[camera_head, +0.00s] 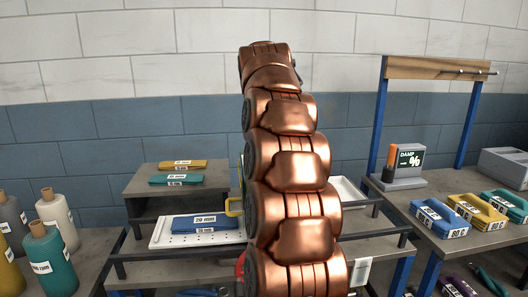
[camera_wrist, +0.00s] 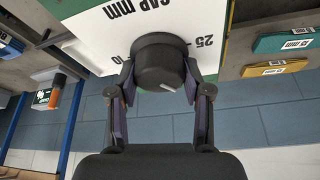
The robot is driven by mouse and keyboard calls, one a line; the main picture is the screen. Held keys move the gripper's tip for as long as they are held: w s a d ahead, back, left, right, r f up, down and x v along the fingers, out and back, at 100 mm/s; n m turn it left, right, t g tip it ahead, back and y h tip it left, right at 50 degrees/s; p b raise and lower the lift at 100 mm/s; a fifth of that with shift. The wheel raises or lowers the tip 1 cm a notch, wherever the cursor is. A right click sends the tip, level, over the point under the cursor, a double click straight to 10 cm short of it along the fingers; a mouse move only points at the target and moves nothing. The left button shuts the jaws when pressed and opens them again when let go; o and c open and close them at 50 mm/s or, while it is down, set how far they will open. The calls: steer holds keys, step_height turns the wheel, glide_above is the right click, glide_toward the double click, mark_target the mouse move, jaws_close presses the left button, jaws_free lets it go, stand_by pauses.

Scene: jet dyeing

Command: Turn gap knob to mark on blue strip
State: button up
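The black gap knob (camera_wrist: 158,62) sits on a white dial panel (camera_wrist: 95,45) lettered "GAP mm", which looks inverted in the wrist view. Numbers 25 and 10 show on it; the rest of the scale is hidden. A short white mark (camera_wrist: 168,87) is on the knob's near face. My gripper (camera_wrist: 160,82) has one finger on each side of the knob, and its tips appear to press on the sides. In the head view my arm hides the knob and gripper. A blue strip (camera_head: 205,222) lies in a white perforated tray, its label seeming to read 20 mm.
Yellow (camera_head: 182,164) and teal (camera_head: 176,179) strips lie on a raised shelf behind the tray (camera_head: 163,240). The right table holds a damp meter (camera_head: 405,165), several labelled packs (camera_head: 477,211) and a grey bin (camera_head: 505,166).

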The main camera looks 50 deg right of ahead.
steer(key=o, duration=0.4)
steer(key=shift+r, duration=0.1)
steer(key=shift+v, duration=2.35)
steer(key=shift+s+a+r, duration=0.1)
steer(key=shift+s+r, duration=0.1)
steer(key=shift+r, duration=0.45)
steer(key=shift+s+a+r, duration=0.1)
steer(key=shift+a+r, duration=0.25)
steer(key=shift+r, duration=0.15)
